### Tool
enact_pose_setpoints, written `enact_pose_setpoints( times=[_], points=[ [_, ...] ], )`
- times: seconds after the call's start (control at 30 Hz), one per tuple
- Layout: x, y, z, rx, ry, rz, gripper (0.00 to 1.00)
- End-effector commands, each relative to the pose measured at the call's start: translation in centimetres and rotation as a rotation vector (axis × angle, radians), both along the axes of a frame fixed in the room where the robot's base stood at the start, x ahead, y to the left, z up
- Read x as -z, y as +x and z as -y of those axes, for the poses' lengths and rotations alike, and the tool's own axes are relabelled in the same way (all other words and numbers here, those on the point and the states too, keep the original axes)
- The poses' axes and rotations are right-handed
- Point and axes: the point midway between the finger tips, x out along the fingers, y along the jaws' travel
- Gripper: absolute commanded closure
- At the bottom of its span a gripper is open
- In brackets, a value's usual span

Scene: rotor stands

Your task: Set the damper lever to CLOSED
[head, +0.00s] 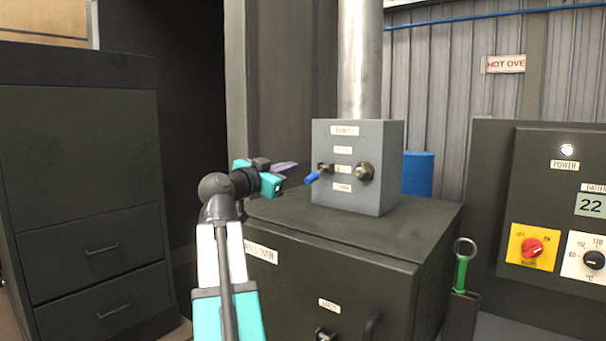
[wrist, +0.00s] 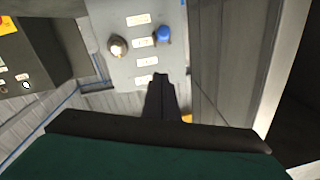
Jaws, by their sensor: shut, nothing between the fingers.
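The damper box (head: 333,196) is a grey case on top of the oven, below a metal pipe. Its front has several small white labels, too small to read surely. In the wrist view the blue lever grip (wrist: 163,33) shows end-on beside the labels. My gripper (head: 291,167) is shut and empty, just left of the lever and apparently apart from it. Its closed fingers (wrist: 161,80) point toward the box.
The dark oven (head: 345,241) stands below the box, with a door handle (head: 372,328). A control panel (head: 556,181) with red and black knobs is at the right. A green-handled tool (head: 461,272) hangs between. Dark drawers (head: 82,215) stand at the left.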

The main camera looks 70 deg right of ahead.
Motion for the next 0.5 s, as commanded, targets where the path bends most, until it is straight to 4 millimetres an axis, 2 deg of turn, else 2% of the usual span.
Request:
enact_pose_setpoints(
  times=[0.27,0.5],
  points=[
    [-0.2,-0.3,1.6,0.002,0.001,-0.003,1.00],
    [-0.4,-0.9,4.7,0.002,0.001,-0.003,1.00]
  ],
)
